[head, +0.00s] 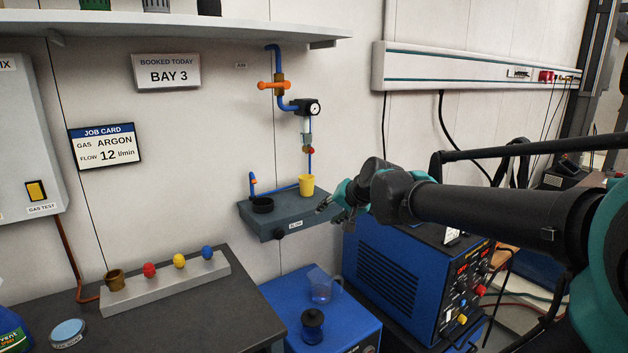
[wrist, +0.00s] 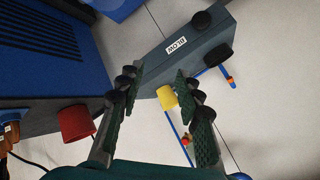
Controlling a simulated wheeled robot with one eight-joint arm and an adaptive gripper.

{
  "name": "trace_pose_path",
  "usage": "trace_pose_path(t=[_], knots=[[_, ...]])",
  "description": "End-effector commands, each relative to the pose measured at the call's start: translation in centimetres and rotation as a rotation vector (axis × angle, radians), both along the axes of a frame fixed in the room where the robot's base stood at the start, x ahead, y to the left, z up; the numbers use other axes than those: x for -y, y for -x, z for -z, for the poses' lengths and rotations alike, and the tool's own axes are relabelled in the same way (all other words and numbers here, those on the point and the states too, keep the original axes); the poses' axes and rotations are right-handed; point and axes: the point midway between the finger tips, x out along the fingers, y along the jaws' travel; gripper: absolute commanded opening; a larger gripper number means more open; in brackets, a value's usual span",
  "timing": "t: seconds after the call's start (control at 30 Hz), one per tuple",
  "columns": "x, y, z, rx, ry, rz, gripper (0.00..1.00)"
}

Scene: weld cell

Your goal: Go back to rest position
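My gripper (head: 338,205) is at the end of my arm, which reaches in from the right. It is just right of the small grey wall shelf (head: 283,226), in front of the wall. In the wrist view my gripper (wrist: 160,82) has its two green-padded fingers spread apart, with nothing held between them. A yellow cup (head: 307,184) stands by the back of the shelf under the thin pipe. In the wrist view the yellow cup (wrist: 167,97) shows beyond the gap between the fingers and looks apart from them.
The blue welding machine (head: 388,268) stands below my forearm. A blue box (head: 350,330) carries a clear cup and a dark jar. A rack (head: 165,284) with coloured knobs sits on the left bench. Orange-handled pipework (head: 273,85) runs up the wall above the shelf.

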Motion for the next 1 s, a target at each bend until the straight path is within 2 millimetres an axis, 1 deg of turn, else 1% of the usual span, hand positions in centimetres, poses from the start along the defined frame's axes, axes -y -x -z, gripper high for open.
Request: trace_pose_path(t=[0.03,0.07,0.1,0.17,0.2,0.27,0.3,0.4,0.5,0.6,0.63,0.7,1.0], knots=[[1.6,1.4,3.0,-0.02,0.062,-0.013,0.35],[2.5,2.3,4.7,-0.033,0.099,-0.024,0.35],[3.7,3.6,6.9,-0.052,0.15,-0.039,0.35],[5.5,5.7,10.0,-0.082,0.224,-0.061,0.35],[6.7,7.1,12.0,-0.105,0.272,-0.074,0.35],[8.4,9.4,14.8,-0.14,0.34,-0.094,0.35],[9.5,11.0,16.5,-0.164,0.381,-0.107,0.35],[11.9,14.6,20.0,-0.22,0.468,-0.134,0.35],[13.5,17.3,22.2,-0.261,0.529,-0.154,0.35],[14.4,19.0,23.4,-0.289,0.563,-0.164,0.35],[14.5,19.2,23.6,-0.294,0.569,-0.167,0.35],[14.7,19.6,23.8,-0.299,0.576,-0.17,0.35],[14.7,19.6,23.8,-0.299,0.576,-0.17,0.35]])
